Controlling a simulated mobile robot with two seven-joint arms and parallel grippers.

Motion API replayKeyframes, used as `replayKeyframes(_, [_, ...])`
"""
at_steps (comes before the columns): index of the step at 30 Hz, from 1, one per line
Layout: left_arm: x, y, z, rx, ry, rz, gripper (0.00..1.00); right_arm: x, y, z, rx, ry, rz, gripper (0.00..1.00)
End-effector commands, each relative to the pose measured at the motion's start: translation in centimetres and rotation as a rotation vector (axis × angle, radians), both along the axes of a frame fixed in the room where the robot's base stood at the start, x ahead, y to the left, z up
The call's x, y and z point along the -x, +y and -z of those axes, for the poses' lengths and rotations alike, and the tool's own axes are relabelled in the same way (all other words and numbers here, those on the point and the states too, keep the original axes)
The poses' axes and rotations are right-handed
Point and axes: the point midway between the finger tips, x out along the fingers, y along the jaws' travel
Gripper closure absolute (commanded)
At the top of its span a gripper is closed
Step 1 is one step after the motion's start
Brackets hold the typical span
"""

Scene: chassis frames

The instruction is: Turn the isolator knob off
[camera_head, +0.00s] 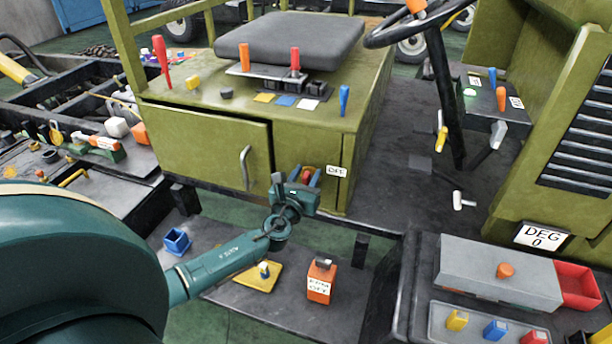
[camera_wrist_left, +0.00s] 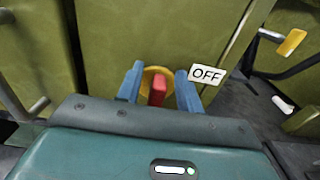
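The isolator knob is a red bar on a yellow round plate, on the front of the green seat box. In the left wrist view the knob (camera_wrist_left: 157,91) stands roughly upright between my gripper's two blue fingers. It also shows small in the head view (camera_head: 307,175). My left gripper (camera_head: 305,177) is open, with one finger on each side of the knob; it shows from behind in the left wrist view (camera_wrist_left: 159,88). Gaps show between the fingers and the knob. A white OFF label (camera_wrist_left: 206,75) is just right of the knob. My right gripper is not in view.
A cabinet door with a handle (camera_head: 246,168) is left of the knob. Below my left arm are a blue bin (camera_head: 177,241), a yellow tray (camera_head: 254,280) and an orange box (camera_head: 321,283). A steering column (camera_head: 444,95) stands at the right.

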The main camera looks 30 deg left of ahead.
Motion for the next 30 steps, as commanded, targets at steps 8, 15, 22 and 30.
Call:
replayKeyframes(8, [-0.01, 0.0, 0.04, 0.0, 0.001, 0.0, 0.68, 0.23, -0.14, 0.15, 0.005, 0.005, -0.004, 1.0])
replayKeyframes(15, [0.01, 0.01, 0.03, 0.0, 0.001, 0.0, 0.87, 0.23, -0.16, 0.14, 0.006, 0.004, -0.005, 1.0])
replayKeyframes(22, [0.01, 0.02, 0.04, 0.0, 0.001, 0.0, 1.0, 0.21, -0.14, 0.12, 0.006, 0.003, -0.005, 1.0])
replayKeyframes(30, [0.04, 0.07, 0.11, 0.022, -0.004, 0.0, 1.0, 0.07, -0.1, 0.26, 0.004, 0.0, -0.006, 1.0])
